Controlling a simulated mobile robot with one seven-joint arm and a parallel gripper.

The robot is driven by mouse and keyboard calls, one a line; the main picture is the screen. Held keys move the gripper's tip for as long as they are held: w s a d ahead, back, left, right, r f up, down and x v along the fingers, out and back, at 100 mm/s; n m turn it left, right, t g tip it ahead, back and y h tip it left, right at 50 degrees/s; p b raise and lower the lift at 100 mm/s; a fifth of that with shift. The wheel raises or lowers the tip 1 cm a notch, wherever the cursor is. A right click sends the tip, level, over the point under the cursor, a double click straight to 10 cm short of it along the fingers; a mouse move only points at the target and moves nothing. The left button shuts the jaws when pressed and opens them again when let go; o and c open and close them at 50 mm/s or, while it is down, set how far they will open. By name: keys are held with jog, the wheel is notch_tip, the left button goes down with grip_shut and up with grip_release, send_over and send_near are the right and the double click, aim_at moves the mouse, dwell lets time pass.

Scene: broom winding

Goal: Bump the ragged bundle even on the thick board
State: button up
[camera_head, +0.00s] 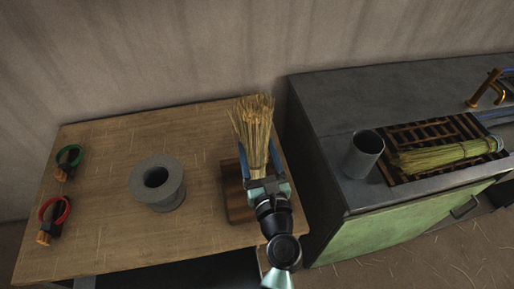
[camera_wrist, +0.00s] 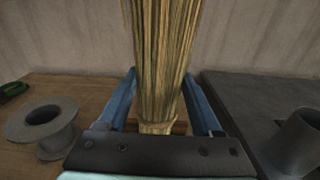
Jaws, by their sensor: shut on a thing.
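The straw bundle (camera_head: 254,122) stands roughly upright in the head view, its top ends uneven and spread. It also fills the upper middle of the wrist view (camera_wrist: 162,60), with a paler band near its lower part. My gripper (camera_head: 260,167) is shut on the bundle, its blue fingers on either side. The thick wooden board (camera_head: 235,196) lies on the wooden table under and left of my gripper. A strip of it shows behind the bundle's lower part in the wrist view. The bundle's bottom end is hidden, so I cannot tell whether it touches the board.
A grey spool (camera_head: 157,183) stands left of the board. Red-handled (camera_head: 55,218) and green-handled (camera_head: 69,160) tools lie at the table's left. On the dark counter at right are a grey cup (camera_head: 362,155) and a green bundle (camera_head: 446,155) on a slatted rack (camera_head: 403,136).

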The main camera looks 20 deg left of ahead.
aim_at(257, 161)
jog(key=shift+f+b, duration=1.3)
jog(key=shift+f, duration=0.45)
notch_tip(257, 161, up, 6)
jog(key=p, duration=0.5)
jog(key=shift+f+p, duration=0.2)
jog(key=shift+p, duration=0.15)
jog(key=shift+f, duration=0.2)
jog(key=shift+f+b, duration=2.35)
jog(key=shift+f, duration=0.05)
jog(key=shift+r, duration=0.1)
notch_tip(257, 161, up, 5)
jog(key=p, duration=0.5)
